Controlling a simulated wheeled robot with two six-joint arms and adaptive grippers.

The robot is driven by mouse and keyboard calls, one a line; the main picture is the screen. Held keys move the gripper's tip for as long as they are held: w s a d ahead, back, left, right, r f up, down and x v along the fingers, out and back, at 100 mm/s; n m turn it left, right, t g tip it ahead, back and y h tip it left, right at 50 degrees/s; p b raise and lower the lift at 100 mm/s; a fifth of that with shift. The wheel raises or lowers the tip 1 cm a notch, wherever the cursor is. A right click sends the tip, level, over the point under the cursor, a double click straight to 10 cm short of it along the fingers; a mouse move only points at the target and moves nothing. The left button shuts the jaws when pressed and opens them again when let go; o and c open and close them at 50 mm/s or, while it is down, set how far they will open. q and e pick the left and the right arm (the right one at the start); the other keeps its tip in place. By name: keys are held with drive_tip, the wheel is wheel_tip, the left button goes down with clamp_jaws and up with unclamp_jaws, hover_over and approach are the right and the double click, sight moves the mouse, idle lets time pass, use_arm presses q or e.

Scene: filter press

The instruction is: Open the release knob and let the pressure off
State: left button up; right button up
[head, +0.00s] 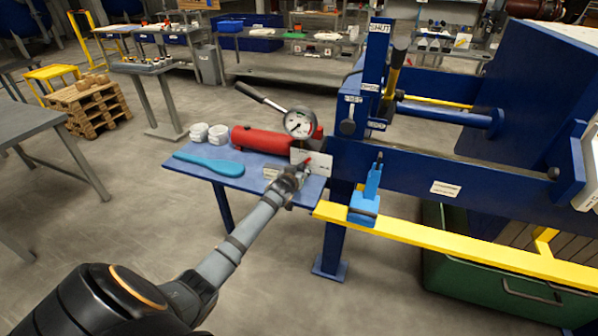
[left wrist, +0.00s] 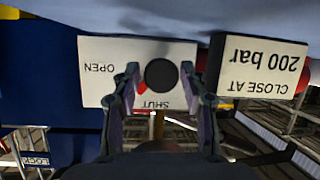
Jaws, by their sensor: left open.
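The release knob (left wrist: 161,74) is a round black knob in front of a white plate (left wrist: 97,62), seen upside down in the left wrist view. The plate reads OPEN at the left and SHUT below the knob. A red mark (left wrist: 142,88) shows at the knob's lower left, partly hidden by a finger. My left gripper (left wrist: 162,92) is open, with one finger on each side of the knob; contact cannot be told. In the head view, my left gripper (head: 303,170) is at the white plate (head: 318,163) by the red pump (head: 262,141). The gauge (head: 299,123) stands above. My right gripper is out of view.
A sign reading CLOSE AT 200 bar (left wrist: 256,68) sits beside the plate. The blue table (head: 195,167) holds a blue paddle-shaped object (head: 208,164) and two white jars (head: 208,133). The pump lever (head: 262,98) rises behind. The blue press frame (head: 415,173) and yellow rail (head: 450,243) stand at right.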

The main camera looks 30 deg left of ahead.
use_arm(q)
drive_tip(key=c, duration=0.9)
